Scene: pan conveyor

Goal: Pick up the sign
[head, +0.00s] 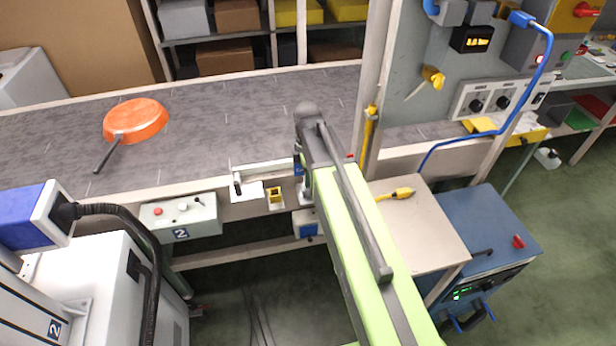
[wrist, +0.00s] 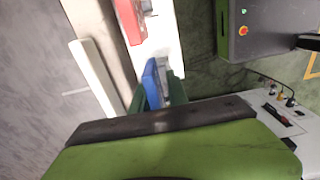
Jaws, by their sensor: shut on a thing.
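The sign appears to be the small blue plate (wrist: 152,82) in the middle of the wrist view. It stands on edge between the green fingers of my gripper (wrist: 158,98), which is shut on it. In the head view, my arm reaches to the conveyor's front edge and hides most of the gripper. A small blue patch shows left of the wrist there, and I cannot tell for sure whether it is the sign.
An orange pan (head: 138,118) lies on the grey conveyor (head: 225,112) at the left. A control box (head: 180,216) is below the front rail. A small table (head: 420,225) and a blue cabinet (head: 485,235) stand right of my arm. A post (head: 373,70) rises behind.

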